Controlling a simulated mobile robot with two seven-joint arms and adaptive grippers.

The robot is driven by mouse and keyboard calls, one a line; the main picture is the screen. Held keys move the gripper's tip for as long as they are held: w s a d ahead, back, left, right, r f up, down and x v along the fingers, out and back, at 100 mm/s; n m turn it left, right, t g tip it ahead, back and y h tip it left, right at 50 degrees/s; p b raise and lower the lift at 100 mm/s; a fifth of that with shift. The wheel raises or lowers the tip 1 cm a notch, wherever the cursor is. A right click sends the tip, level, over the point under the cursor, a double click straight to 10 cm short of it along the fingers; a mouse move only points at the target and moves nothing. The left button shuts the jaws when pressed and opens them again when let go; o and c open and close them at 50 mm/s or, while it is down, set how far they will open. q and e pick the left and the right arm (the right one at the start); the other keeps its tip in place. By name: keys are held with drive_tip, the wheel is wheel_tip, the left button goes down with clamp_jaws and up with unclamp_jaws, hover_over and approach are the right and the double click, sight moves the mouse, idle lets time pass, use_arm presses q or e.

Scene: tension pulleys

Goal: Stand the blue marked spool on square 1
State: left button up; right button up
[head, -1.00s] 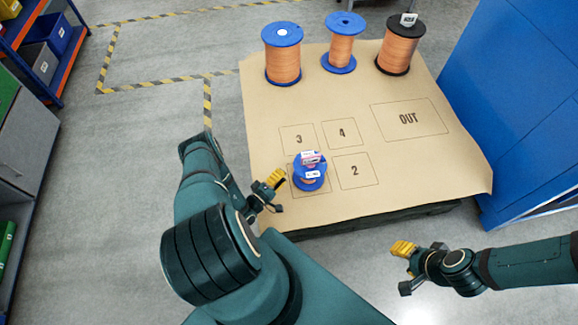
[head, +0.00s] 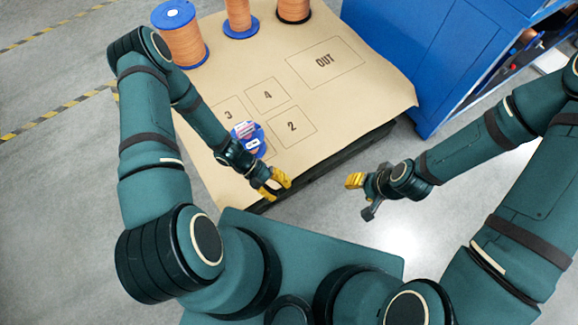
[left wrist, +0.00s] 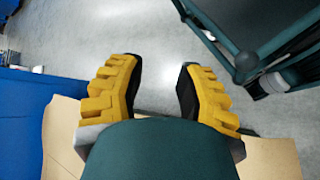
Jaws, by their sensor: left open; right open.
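A small blue-flanged spool (head: 247,138) with pink and white labels on top stands at the near left of the numbered squares, where square 1 lies. It looks upright; its left side and the square's number are hidden by the spool and my left arm. Squares 2 (head: 292,127), 3 (head: 228,115) and 4 (head: 267,95) are empty. My left gripper (head: 275,188) is open near the table's front edge, nearer than the spool and apart from it. In the left wrist view its yellow fingers (left wrist: 160,92) hold nothing. My right gripper (head: 359,195) is open and empty beyond the table's front edge.
The table (head: 360,110) holds a large blue-flanged copper spool (head: 182,40), a slimmer one (head: 238,16) and a black-flanged one (head: 293,10) at the back. The OUT area (head: 325,62) is empty. A blue cabinet (head: 430,50) stands right of the table.

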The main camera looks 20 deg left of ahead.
use_arm(q)
wheel_tip(320, 180, up, 11)
drive_tip(key=w+d+m+t+y, duration=0.2)
drive_tip(key=m+t+y, duration=0.1)
drive_tip(key=m+y, duration=0.2)
drive_tip(key=shift+w+d+r+t+y, duration=0.2)
drive_tip(key=shift+w+t+y, duration=0.1)
drive_tip(key=shift+y, duration=0.6)
